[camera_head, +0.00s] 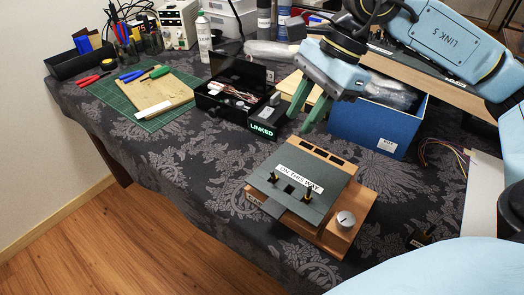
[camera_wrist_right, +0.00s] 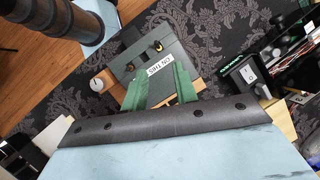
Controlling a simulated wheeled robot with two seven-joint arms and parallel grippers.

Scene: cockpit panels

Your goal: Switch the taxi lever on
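A wooden panel box with a dark grey-green top plate (camera_head: 328,195) stands on the table. Its label reads "ON THIS WAY" (camera_head: 300,179). Two small dark toggle levers with brass-coloured bases rise from the plate, one on the left (camera_head: 273,178) and one on the right (camera_head: 308,197). I cannot tell which is the taxi lever or how they are set. My right gripper (camera_head: 299,116) is open and empty, with green fingers above and behind the panel. In the right wrist view, the plate (camera_wrist_right: 178,47) lies beyond the open fingers (camera_wrist_right: 159,77). My left gripper is not in view.
A silver knob (camera_head: 346,219) sits on the box's right wooden part. A black "LINKED" box (camera_head: 263,129) and a blue bin (camera_head: 375,128) stand behind the panel. A green cutting mat (camera_head: 119,105) lies far left. The cloth left of the panel is clear.

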